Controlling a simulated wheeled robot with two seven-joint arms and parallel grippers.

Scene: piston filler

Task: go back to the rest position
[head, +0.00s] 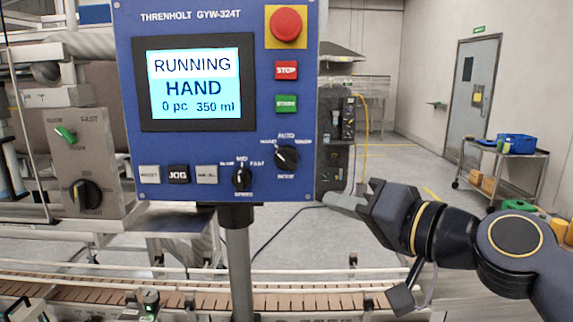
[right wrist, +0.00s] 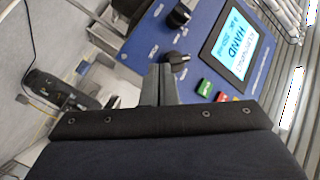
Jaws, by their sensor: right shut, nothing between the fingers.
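My right gripper (head: 340,202) is shut and empty, just right of the blue control panel's (head: 215,20) lower right corner, pointing left. In the right wrist view its closed fingers (right wrist: 159,85) show dark and narrow, with the tilted panel beyond them; no contact is visible. The panel's screen (head: 194,83) reads RUNNING, HAND, 0 pc, 350 ml.
The panel carries a red emergency button (head: 286,24), red stop and green start buttons, and a mode knob (head: 286,158). A conveyor (head: 290,300) runs below. A grey box with a green switch (head: 66,133) stands left. A cart (head: 505,160) stands far right on open floor.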

